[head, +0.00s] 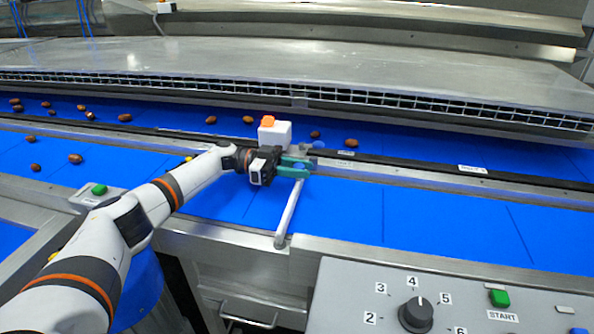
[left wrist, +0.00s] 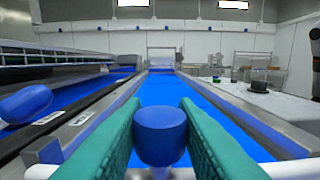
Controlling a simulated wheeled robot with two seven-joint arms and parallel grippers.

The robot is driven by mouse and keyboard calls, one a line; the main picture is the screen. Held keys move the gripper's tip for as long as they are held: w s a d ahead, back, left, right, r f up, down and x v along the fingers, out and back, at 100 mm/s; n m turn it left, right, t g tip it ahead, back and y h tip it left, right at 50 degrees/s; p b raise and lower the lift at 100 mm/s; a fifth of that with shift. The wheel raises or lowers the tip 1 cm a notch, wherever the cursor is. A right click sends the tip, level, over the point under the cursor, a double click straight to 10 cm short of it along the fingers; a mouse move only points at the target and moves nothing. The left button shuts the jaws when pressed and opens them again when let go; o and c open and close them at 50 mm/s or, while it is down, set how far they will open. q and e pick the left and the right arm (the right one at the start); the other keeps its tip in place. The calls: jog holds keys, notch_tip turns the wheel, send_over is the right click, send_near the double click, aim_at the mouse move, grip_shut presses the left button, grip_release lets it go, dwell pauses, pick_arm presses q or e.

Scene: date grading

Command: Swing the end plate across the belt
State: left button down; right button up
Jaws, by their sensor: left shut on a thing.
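The end plate (head: 289,214) is a slim white bar. It reaches from a pivot at the near rail across the near blue belt towards the far rail. My left gripper (head: 298,167) has green fingers and is at the bar's far end, near the far rail. It is shut on a blue knob (left wrist: 160,135), which sits between the fingers (left wrist: 160,120) in the left wrist view. The fingers partly hide the knob and the bar's far end. Whether the bar touches the far rail cannot be told. My right gripper is out of view.
Brown dates (head: 75,158) lie on the belts to the left; the near belt (head: 430,222) right of the bar is bare. A white box with an orange top (head: 275,133) stands behind my gripper. A control panel (head: 450,300) with dial and START button is in front.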

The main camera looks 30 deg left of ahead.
pick_arm(q)
jog(key=shift+d, duration=0.15)
jog(key=c, duration=1.1)
grip_release()
jog(key=shift+d, duration=0.1)
jog(key=shift+c, duration=0.2)
jog(key=b+v, duration=0.2)
jog(key=v, duration=0.5)
jog(key=shift+a, duration=0.3)
